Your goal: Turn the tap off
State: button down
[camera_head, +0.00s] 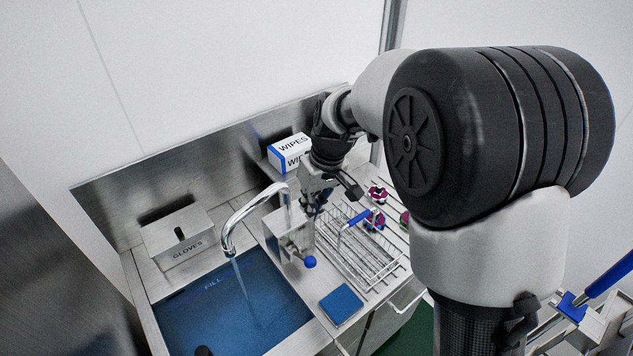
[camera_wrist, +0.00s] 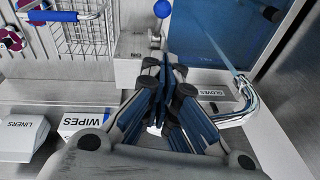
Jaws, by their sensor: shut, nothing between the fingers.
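The curved chrome tap (camera_head: 240,207) stands at the back of the sink, and a stream of water (camera_head: 241,280) runs from its spout. A blue ball knob (camera_head: 310,262) sticks out at the front of a metal box (camera_head: 285,240) right of the sink. The knob also shows at the top of the wrist view (camera_wrist: 162,9), with the box below it. My gripper (camera_head: 312,212) is shut and empty, over or beside the back of the box. In the wrist view its fingertips (camera_wrist: 172,73) lie between box and spout; contact cannot be told.
The sink basin (camera_head: 175,318) holds blue-looking water. A wire rack (camera_head: 365,262) with a blue handle stands close right of the box. A WIPES box (camera_head: 287,152) is behind my gripper, a GLOVES box (camera_head: 178,235) left of the tap. A blue sponge-like block (camera_head: 341,304) lies in front.

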jog(key=shift+w+f, duration=0.25)
jog(key=shift+w, duration=0.5)
jog(key=shift+s, duration=0.1)
jog(key=b, duration=0.2)
send_over(305, 259)
jog(key=w, duration=0.5)
jog(key=s+d+f+x, duration=0.1)
jog(key=d+x, duration=0.1)
jog(key=x, duration=0.7)
jog(key=f, duration=0.1)
jog(key=s+f, duration=0.2)
jog(key=shift+s+d+f, duration=0.1)
jog(key=shift+s+d, duration=0.1)
jog(key=shift+d, duration=0.1)
